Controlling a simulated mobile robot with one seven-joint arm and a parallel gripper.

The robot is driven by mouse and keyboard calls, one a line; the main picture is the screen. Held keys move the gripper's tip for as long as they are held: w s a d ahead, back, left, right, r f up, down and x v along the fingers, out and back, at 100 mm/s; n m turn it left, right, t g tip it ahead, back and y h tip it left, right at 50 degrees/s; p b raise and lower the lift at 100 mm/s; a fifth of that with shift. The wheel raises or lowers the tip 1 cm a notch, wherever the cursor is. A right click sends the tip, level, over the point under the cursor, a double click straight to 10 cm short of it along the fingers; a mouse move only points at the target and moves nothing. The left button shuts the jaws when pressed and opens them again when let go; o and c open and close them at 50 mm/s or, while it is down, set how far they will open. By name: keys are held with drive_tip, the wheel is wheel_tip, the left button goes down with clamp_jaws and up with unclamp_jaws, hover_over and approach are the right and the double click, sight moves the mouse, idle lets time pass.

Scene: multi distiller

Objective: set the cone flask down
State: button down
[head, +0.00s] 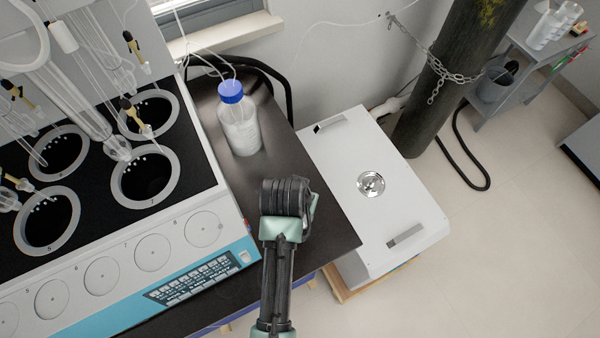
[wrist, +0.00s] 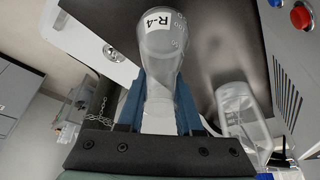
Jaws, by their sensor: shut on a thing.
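The cone flask (wrist: 164,45) is clear glass with a white "R-4" label and shows in the wrist view. My gripper (wrist: 159,98) is shut on its narrow neck between two blue fingers. The flask's wide base points away from my wrist, over the black bench top (wrist: 108,14). I cannot tell whether the base touches the bench. In the head view my arm reaches over the black bench top (head: 325,235). My dark wrist (head: 287,197) hides the fingers and the flask there.
A clear bottle with a blue cap (head: 239,120) stands on the bench behind my gripper. The multi-well distiller (head: 205,262) is on the left, with glass tubes above it. A white box with a round metal fitting (head: 402,200) is on the right. Bare bench lies around my wrist.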

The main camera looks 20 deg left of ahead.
drive_tip(key=shift+f, duration=2.05)
drive_tip(key=c, duration=0.6)
unclamp_jaws()
drive_tip(key=shift+f, duration=0.1)
